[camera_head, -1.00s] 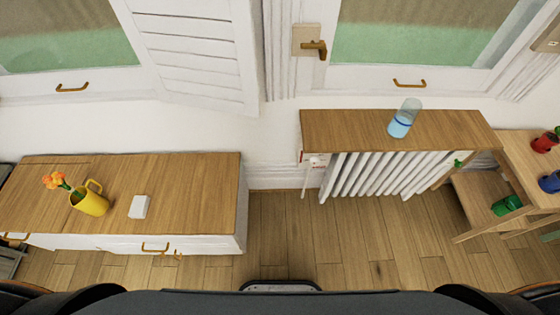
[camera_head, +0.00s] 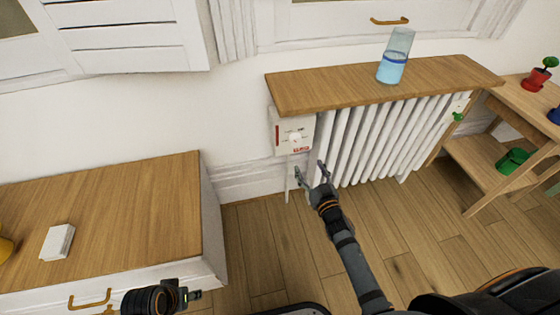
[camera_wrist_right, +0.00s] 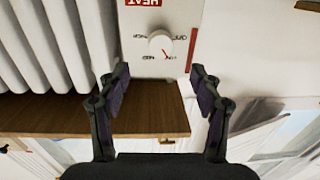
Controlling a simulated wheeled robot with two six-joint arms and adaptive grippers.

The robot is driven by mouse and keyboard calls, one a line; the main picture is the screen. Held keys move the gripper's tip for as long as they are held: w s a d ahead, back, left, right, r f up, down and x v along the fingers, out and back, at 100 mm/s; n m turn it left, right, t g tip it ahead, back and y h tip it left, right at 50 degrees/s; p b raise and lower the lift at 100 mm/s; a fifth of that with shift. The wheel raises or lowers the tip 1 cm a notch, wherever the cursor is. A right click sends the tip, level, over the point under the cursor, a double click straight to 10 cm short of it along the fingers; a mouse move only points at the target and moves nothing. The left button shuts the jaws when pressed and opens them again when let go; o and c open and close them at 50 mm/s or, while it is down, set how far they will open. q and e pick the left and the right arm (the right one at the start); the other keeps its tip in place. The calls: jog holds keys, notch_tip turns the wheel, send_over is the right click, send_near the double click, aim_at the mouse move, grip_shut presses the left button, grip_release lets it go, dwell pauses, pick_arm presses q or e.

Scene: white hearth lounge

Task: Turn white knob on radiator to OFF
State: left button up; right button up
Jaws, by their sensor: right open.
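The white radiator (camera_head: 375,145) stands against the wall under a wooden shelf. Its white control panel (camera_head: 279,130) is at its left end, with the white knob (camera_head: 295,138) on the front. In the right wrist view the round knob (camera_wrist_right: 160,43) shows upside down between my fingers, with a red mark toward the lower right. Small labels ring it and are hard to read. My right gripper (camera_head: 310,170) is open and empty, just below and in front of the panel, apart from the knob; its fingers (camera_wrist_right: 160,75) also show in the wrist view. My left gripper (camera_head: 193,295) is low, partly cut off.
A wooden-topped cabinet (camera_head: 120,200) with a white block (camera_head: 58,242) is at the left. A stepped wooden stand (camera_head: 480,165) with pots is at the right. Floor between is clear.

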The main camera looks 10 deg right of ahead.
aim_at(297, 143)
jog(key=w, duration=0.3)
jog(key=w+b, duration=0.1)
jog(key=w, duration=0.3)
jog(key=w+a, duration=0.1)
jog(key=w, duration=0.2)
jog(key=shift+w+r, duration=0.25)
jog(key=shift+w, duration=0.05)
pick_arm(q)
jog(key=shift+w+d+f+t, duration=0.15)
jog(key=shift+d+f+t, duration=0.1)
jog(key=shift+f, duration=0.15)
jog(key=shift+w+d+f+t, duration=0.15)
jog(key=shift+f+t, duration=0.1)
jog(key=shift+f, duration=0.1)
pick_arm(e)
jog(key=c, duration=1.1)
